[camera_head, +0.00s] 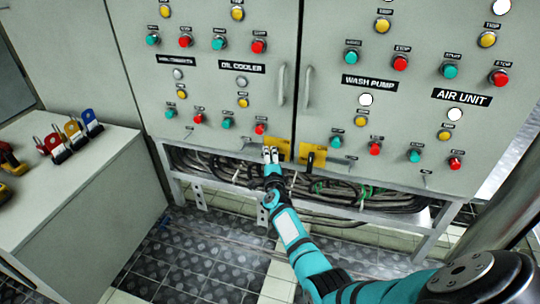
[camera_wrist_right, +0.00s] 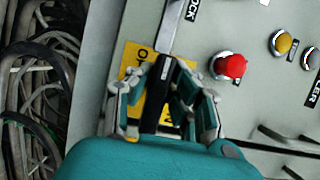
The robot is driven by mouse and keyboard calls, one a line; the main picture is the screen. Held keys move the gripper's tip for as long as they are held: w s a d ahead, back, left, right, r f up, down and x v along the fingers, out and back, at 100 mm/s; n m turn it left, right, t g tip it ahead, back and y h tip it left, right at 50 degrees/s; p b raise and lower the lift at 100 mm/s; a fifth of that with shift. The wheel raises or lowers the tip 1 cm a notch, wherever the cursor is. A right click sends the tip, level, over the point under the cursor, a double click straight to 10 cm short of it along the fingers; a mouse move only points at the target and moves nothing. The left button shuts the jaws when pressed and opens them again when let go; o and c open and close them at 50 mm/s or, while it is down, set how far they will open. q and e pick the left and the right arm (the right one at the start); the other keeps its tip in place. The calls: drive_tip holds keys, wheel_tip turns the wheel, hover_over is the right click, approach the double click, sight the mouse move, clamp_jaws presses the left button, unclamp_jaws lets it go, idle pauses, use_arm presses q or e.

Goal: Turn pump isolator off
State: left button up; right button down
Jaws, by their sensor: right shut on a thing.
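My right gripper (camera_head: 271,153) is at the lower right corner of the left cabinet door, over a yellow isolator plate (camera_head: 285,147). In the right wrist view the gripper (camera_wrist_right: 162,92) is shut on a black isolator handle (camera_wrist_right: 158,85) in front of the yellow plate (camera_wrist_right: 133,62). The fingers sit on either side of the handle and hide part of the plate, so its lettering is mostly unreadable. A second black handle (camera_head: 310,161) on another yellow plate stands just to the right, on the right cabinet, with nothing touching it. My left gripper is not in view.
Two cabinet doors carry many coloured buttons, such as a red one (camera_wrist_right: 230,66), and upright door handles (camera_head: 282,84). Bundled cables (camera_head: 360,192) run below them. A grey bench (camera_head: 85,190) at left holds coloured padlocks (camera_head: 73,131). The tiled floor in front is clear.

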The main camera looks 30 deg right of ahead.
drive_tip(key=shift+f, duration=0.1)
drive_tip(key=c, duration=1.2)
unclamp_jaws()
drive_tip(key=shift+c, duration=0.2)
drive_tip(key=v, duration=0.7)
drive_tip(key=shift+s+a, duration=0.15)
drive_tip(key=shift+s, duration=0.1)
